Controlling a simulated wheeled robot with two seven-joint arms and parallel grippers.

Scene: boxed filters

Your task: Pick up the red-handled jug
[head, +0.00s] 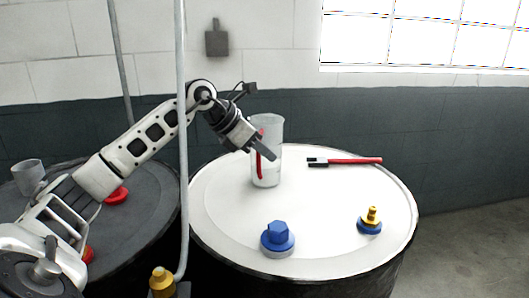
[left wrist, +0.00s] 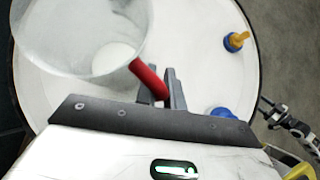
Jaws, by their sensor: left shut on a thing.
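The red-handled jug (head: 268,130) is a tall, clear, upright vessel on the back left of the white drum top. Its red handle (left wrist: 148,78) faces my gripper in the left wrist view, where the jug's wide mouth (left wrist: 85,35) fills the upper left. My left gripper (head: 266,153) reaches in from the left and is shut on the red handle, with its two grey fingers (left wrist: 170,88) on either side of it. I cannot tell whether the jug's base is clear of the drum top. My right gripper is not in view.
On the white drum top (head: 330,215) are a blue-capped fitting (head: 278,238), a blue and yellow fitting (head: 370,220) and a red-handled brush or tool (head: 345,161). A dark drum (head: 140,235) on the left bears another clear vessel (head: 28,176) and red caps. A thin upright pole (head: 182,120) stands between.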

